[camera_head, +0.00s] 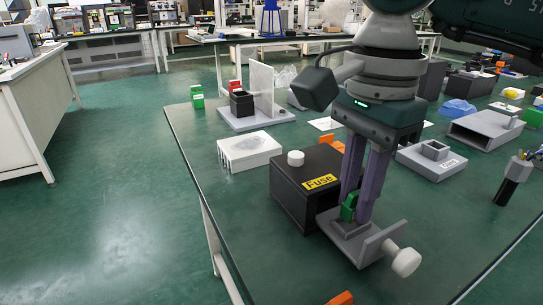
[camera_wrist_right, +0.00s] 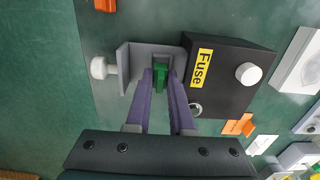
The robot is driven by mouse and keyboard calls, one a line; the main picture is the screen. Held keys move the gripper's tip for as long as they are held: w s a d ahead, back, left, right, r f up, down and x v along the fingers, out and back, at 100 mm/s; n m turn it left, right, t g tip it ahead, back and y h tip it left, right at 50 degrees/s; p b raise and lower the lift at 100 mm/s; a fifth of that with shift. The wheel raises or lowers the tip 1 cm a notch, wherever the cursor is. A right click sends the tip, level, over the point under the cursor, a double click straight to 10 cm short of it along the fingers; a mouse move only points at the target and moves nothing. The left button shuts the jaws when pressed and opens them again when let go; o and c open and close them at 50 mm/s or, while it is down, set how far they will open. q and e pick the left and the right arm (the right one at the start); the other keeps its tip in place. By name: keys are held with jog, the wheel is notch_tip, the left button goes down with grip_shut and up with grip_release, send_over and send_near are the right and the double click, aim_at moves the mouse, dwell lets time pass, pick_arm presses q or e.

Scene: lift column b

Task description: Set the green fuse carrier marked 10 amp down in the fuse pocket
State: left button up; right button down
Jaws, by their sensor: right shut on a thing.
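A small green fuse carrier (camera_head: 348,208) is between the purple fingers of my right gripper (camera_head: 354,212), which is shut on it. It also shows between the fingertips in the right wrist view (camera_wrist_right: 161,76). The carrier is at the grey drawer (camera_head: 352,240) that stands out from the black box marked "Fuse" (camera_head: 300,193). The drawer has an upright front plate and a white knob (camera_head: 405,262). The fingers hide much of the drawer floor, so I cannot tell whether the carrier touches it or sits in a pocket. No marking on the carrier is readable. My left gripper is not in view.
A white slotted block (camera_head: 248,151) lies left of the box. Behind it stand a grey fixture (camera_head: 262,92) with a black cup and a green block (camera_head: 197,97). A grey block (camera_head: 432,160) and a black pen cup (camera_head: 508,187) stand to the right.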

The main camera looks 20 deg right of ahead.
aim_at(358, 192)
jog(key=shift+f+b, duration=0.45)
jog(key=shift+f, duration=0.15)
jog(key=c, duration=1)
grip_release()
jog(key=o, duration=0.3)
jog(key=shift+s, duration=0.15)
jog(key=shift+f, duration=0.1)
notch_tip(358, 192, up, 9)
jog(key=shift+r+p, duration=0.1)
jog(key=shift+p, duration=0.8)
jog(key=shift+r, duration=0.5)
